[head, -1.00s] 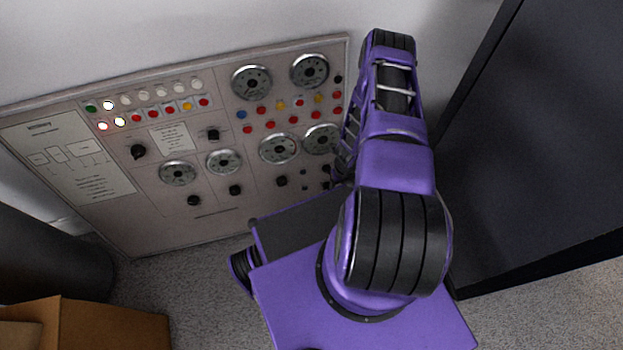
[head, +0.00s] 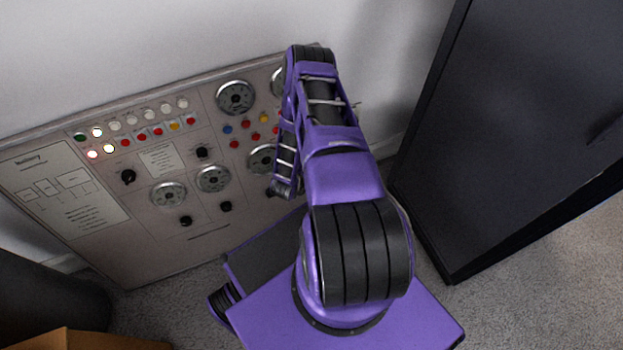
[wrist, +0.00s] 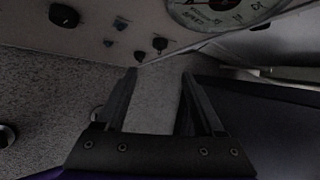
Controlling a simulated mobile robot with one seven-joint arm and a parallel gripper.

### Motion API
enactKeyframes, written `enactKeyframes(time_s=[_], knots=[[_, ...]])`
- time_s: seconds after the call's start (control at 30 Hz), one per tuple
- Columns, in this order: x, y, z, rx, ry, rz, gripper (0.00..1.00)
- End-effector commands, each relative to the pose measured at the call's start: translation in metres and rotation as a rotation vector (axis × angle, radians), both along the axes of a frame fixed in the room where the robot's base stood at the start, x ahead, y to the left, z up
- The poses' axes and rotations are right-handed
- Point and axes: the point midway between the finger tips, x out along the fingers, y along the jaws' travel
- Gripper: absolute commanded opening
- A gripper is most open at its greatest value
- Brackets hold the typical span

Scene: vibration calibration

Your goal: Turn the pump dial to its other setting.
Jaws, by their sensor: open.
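The control panel (head: 110,245) leans at the wall, with several black dials, such as the left one (head: 128,177), the upper one (head: 202,152) and two lower ones (head: 186,221) (head: 226,206). I cannot read which is the pump dial. In the wrist view, a large black knob (wrist: 64,15) is at the upper left, and a smaller black knob (wrist: 159,43) lies just beyond the fingertips. My gripper (wrist: 158,74) is open, with nothing between its fingers and apart from the knobs. My arm hides the panel's right part in the head view.
Round gauges (head: 235,97) and coloured buttons (head: 158,132) cover the panel; a gauge (wrist: 215,10) shows at the wrist view's top. A dark cabinet (head: 520,120) stands to the right. A cardboard box (head: 85,340) is at the lower left. Carpet (head: 160,300) lies below the panel.

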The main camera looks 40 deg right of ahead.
Motion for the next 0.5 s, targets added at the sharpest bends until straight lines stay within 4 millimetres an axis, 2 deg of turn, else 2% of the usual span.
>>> enactKeyframes(time_s=[0.03,0.1,0.5], knots=[[0.003,-0.006,-0.013,-0.001,0.001,-0.001,0.7],[0.009,-0.014,-0.026,-0.001,-0.001,-0.001,0.7],[0.035,-0.055,-0.091,0.0,0.001,-0.001,0.7]])
